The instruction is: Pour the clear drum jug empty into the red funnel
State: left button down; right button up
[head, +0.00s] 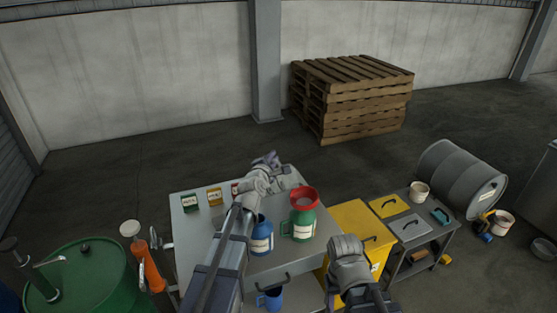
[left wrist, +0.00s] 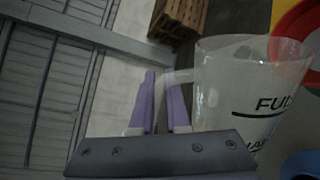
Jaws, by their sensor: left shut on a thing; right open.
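My left gripper (head: 268,160), with purple fingers, is above the back of the grey table. In the left wrist view its fingers (left wrist: 165,100) are shut on the handle of the clear drum jug (left wrist: 222,85). The jug has black FULL and lower level marks; I cannot tell how much liquid is in it. In the head view the jug is hard to make out beside the gripper. The red funnel (head: 305,194) sits on a green jug (head: 302,225), right of the gripper; it also shows in the left wrist view (left wrist: 284,22). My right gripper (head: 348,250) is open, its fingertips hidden.
A blue jug (head: 261,238) stands left of the green jug, partly behind my left arm. A yellow bin (head: 356,217) and a cart (head: 411,231) stand right. A green drum (head: 95,281) is left.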

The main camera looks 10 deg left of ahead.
pick_arm(q)
jog(key=shift+s+a+f+n+h+b, duration=0.1)
jog(key=shift+a+f+n+h+b, duration=0.2)
jog(key=shift+a+f+n+b, duration=0.7)
jog(key=a+n+h+b, duration=0.1)
jog(key=a+n, duration=0.2)
jog(key=a, duration=0.1)
jog(key=shift+s+t, duration=0.1)
jog(key=shift+t, duration=0.3)
jog(key=shift+a+r+n, duration=0.2)
jog(key=shift+n, duration=0.6)
jog(key=n, duration=0.1)
jog(key=r+n, duration=0.1)
jog(key=n, duration=0.1)
jog(key=n+t, duration=0.1)
jog(key=shift+a+r+n, duration=0.3)
jog(key=shift+r, duration=0.05)
